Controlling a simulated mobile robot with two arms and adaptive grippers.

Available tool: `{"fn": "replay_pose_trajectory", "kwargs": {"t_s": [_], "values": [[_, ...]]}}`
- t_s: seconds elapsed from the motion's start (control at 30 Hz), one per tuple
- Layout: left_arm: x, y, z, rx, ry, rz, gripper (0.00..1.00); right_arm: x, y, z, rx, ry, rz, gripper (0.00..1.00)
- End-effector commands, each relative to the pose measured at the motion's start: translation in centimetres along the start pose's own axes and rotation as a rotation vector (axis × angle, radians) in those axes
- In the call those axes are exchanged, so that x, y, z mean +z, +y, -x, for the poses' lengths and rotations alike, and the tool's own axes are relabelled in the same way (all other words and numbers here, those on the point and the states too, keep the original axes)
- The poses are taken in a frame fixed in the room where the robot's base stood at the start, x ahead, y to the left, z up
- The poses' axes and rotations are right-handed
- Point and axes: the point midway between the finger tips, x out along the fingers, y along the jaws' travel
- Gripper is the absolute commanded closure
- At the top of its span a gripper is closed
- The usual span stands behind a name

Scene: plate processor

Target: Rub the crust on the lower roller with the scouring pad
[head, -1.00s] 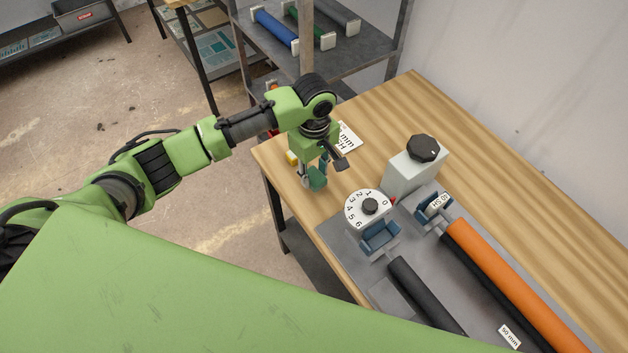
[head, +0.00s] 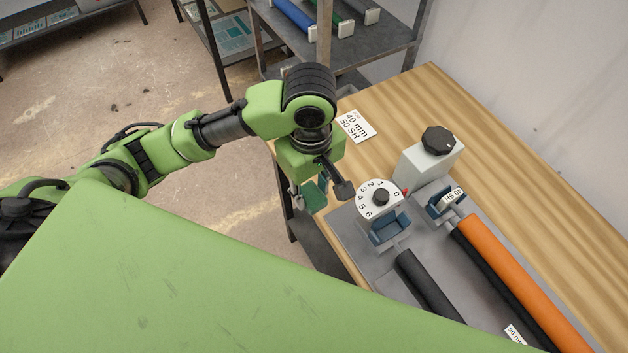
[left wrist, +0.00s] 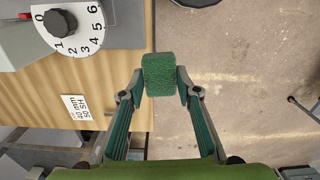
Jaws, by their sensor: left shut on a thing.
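My left gripper (head: 312,195) is shut on the green scouring pad (head: 315,198). The left wrist view shows the pad (left wrist: 159,75) pinched between both fingertips (left wrist: 160,90), above the table's edge with floor beside it. In the head view the gripper hangs left of the plate processor (head: 349,231), apart from its rollers. A dark roller (head: 432,287) lies at the near side. An orange roller (head: 515,277) lies farther right, with another dark roller (head: 487,272) alongside and partly under it. I cannot make out a crust on any roller. My right gripper is out of view.
A label card (head: 356,126) lies on the wooden table (head: 400,100). A shelf (head: 340,55) with rollers stands behind. My green body covers the lower left.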

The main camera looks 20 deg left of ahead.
Motion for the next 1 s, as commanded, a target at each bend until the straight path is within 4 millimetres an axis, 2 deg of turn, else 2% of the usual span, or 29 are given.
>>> {"fn": "replay_pose_trajectory", "kwargs": {"t_s": [0.23, 0.27, 0.3, 0.33, 0.57, 0.67, 0.9, 0.97, 1.0], "values": [[0.0, 0.0, 0.0, 0.000, 0.000, 0.000, 0.88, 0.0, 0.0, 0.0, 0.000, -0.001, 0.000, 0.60], [0.0, 0.0, 0.0, 0.000, 0.000, 0.000, 0.75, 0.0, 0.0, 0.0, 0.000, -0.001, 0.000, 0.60], [0.0, 0.0, 0.0, 0.000, 0.000, 0.000, 0.85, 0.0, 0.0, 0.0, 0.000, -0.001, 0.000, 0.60], [0.0, 0.0, 0.0, 0.000, 0.000, 0.000, 0.87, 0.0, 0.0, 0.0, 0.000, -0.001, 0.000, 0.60], [-0.5, -0.1, 0.1, 0.003, 0.004, -0.062, 0.87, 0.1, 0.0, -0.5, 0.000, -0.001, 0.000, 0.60], [-1.4, -0.3, 0.4, 0.006, 0.009, -0.193, 0.87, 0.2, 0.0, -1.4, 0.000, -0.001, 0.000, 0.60], [-3.7, -1.6, 2.0, 0.004, 0.013, -0.646, 0.87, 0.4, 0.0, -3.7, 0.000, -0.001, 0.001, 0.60], [-4.0, -2.0, 2.5, 0.002, 0.011, -0.744, 0.87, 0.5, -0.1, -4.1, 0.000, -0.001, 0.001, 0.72], [-4.3, -2.3, 2.7, 0.002, 0.010, -0.800, 0.87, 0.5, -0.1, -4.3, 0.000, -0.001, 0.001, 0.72]]}}
